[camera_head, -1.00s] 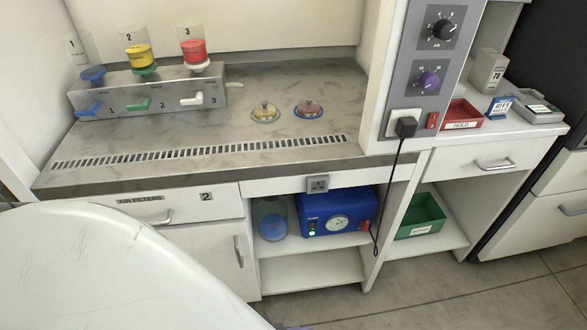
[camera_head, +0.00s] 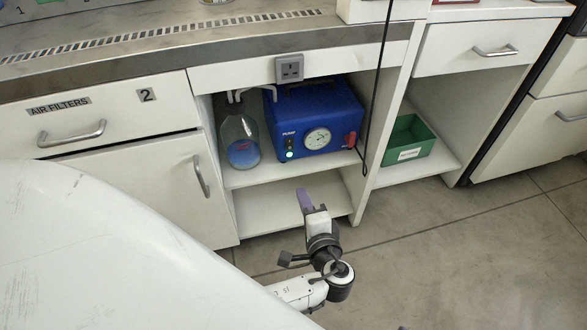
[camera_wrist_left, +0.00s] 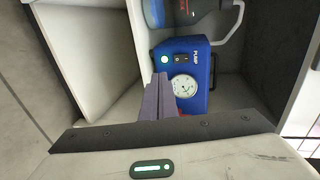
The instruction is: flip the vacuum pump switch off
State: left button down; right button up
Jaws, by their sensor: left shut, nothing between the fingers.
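The blue vacuum pump (camera_head: 318,108) stands on the upper shelf of the open cabinet bay. Its front has a round gauge (camera_head: 317,138), a lit green lamp (camera_head: 289,154) and a small dark switch (camera_head: 288,144) by the PUMP label. In the left wrist view the switch (camera_wrist_left: 181,58) sits between the lamp (camera_wrist_left: 165,59) and the label. My left gripper (camera_head: 304,196) is shut and empty, in front of the bay and below the pump. In the left wrist view its purple fingers (camera_wrist_left: 158,95) point at the pump and overlap its lower front. My right gripper is out of view.
A glass bottle with blue liquid (camera_head: 240,140) stands left of the pump. A red knob or plug (camera_head: 350,139) and a hanging black cable (camera_head: 371,100) are on its right. A green bin (camera_head: 408,140) sits in the right bay. The lower shelf (camera_head: 270,205) is bare.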

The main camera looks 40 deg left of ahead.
pick_arm(q)
jog(key=shift+w+d+r+t+y, duration=0.1)
jog(key=shift+w+r+t+y, duration=0.1)
jog(key=shift+w+r+y, duration=0.25)
jog(key=shift+w+d+r+t+y, duration=0.1)
jog(key=shift+r+t+y, duration=0.15)
jog(key=shift+r, duration=0.4)
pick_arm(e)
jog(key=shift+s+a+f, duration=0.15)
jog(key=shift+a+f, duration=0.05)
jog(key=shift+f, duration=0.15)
pick_arm(q)
jog(key=b, duration=0.3)
send_near(289, 148)
jog(key=x, duration=0.5)
jog(key=shift+w+a+b, duration=0.3)
jog(key=shift+w+a, duration=0.2)
jog(key=shift+a, duration=0.05)
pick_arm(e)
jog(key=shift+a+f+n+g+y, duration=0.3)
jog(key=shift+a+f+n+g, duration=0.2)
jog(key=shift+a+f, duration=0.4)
pick_arm(q)
jog(key=shift+f, duration=0.1)
